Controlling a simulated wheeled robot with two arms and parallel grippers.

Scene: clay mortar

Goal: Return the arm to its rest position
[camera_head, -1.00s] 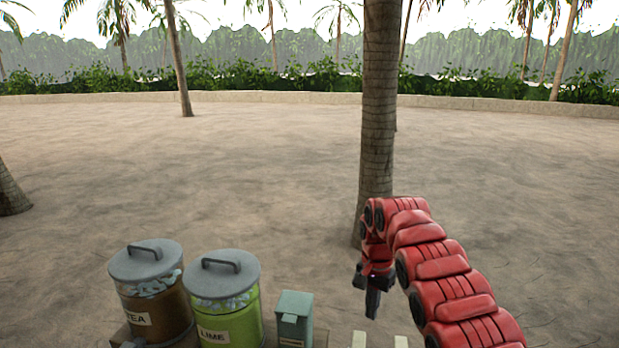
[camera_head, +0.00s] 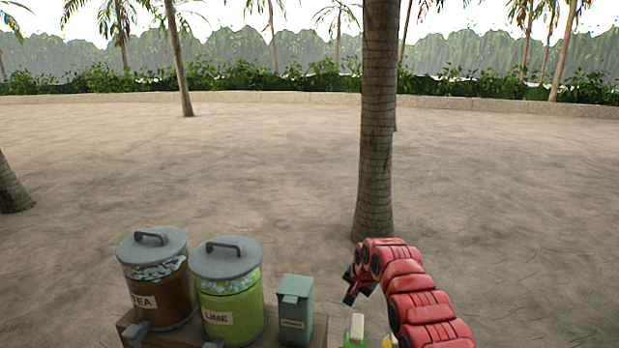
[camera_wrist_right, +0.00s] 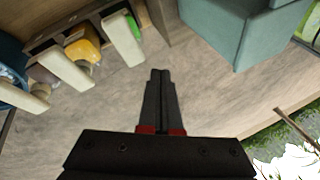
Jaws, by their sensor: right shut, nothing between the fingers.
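My right arm (camera_head: 415,300) is red and comes in from the lower right in the head view. It is bent, with its gripper (camera_head: 349,286) above the counter's right side and pointing down to the left. In the right wrist view the right gripper (camera_wrist_right: 160,78) has its black fingers together, with nothing between them. A grey-green box (camera_wrist_right: 235,30) stands beyond the fingertips to the right, apart from them. My left gripper is not in view.
A tea dispenser (camera_head: 158,290) and a lime dispenser (camera_head: 229,300) stand on the counter (camera_head: 170,340), beside the grey-green box (camera_head: 295,305). Several pale-handled things (camera_wrist_right: 65,70) line the upper left of the wrist view. A palm trunk (camera_head: 376,150) rises behind the arm.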

